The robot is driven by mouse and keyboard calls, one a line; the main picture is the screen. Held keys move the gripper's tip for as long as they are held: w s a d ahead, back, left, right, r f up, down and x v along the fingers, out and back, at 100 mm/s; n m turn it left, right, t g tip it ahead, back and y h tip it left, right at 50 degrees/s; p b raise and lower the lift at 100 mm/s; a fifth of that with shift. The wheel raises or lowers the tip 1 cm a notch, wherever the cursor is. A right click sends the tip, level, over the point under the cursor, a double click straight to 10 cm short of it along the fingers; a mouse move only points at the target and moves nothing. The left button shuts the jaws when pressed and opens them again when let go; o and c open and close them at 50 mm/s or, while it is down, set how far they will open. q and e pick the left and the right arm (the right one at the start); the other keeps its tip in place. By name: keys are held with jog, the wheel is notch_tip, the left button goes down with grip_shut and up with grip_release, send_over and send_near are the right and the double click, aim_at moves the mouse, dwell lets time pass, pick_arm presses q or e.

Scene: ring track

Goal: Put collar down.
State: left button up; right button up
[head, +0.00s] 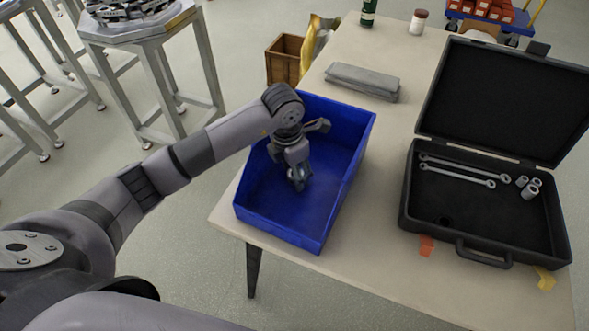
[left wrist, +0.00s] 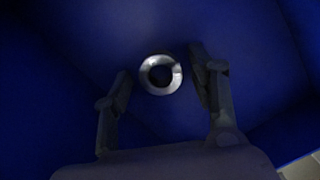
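The collar (left wrist: 147,86), a silver metal ring with a dark hole, lies on the blue floor of the bin in the left wrist view. My left gripper (left wrist: 160,68) is open, one finger on each side of the collar. The left finger is clearly apart from it; the right finger is closer, with a small gap showing. In the head view my left gripper (head: 298,183) points down inside the blue bin (head: 345,175), and I cannot make out the collar there. My right gripper is not in view.
The bin stands on a beige table (head: 384,134) at its left edge. To the right is an open black case (head: 470,228) with wrenches (head: 455,174) and sockets (head: 530,190). A folded grey cloth (head: 362,80) lies behind the bin. A bottle (head: 368,12) and a jar (head: 418,23) stand farther back.

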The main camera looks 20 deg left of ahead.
aim_at(289, 177)
pick_arm(q)
jog(key=shift+r, duration=0.2)
notch_tip(289, 177, up, 12)
jog(key=s+b, duration=0.1)
jog(key=shift+a, duration=0.4)
jog(key=shift+s+f, duration=0.15)
jog(key=shift+s, duration=0.05)
dwell(0.3)
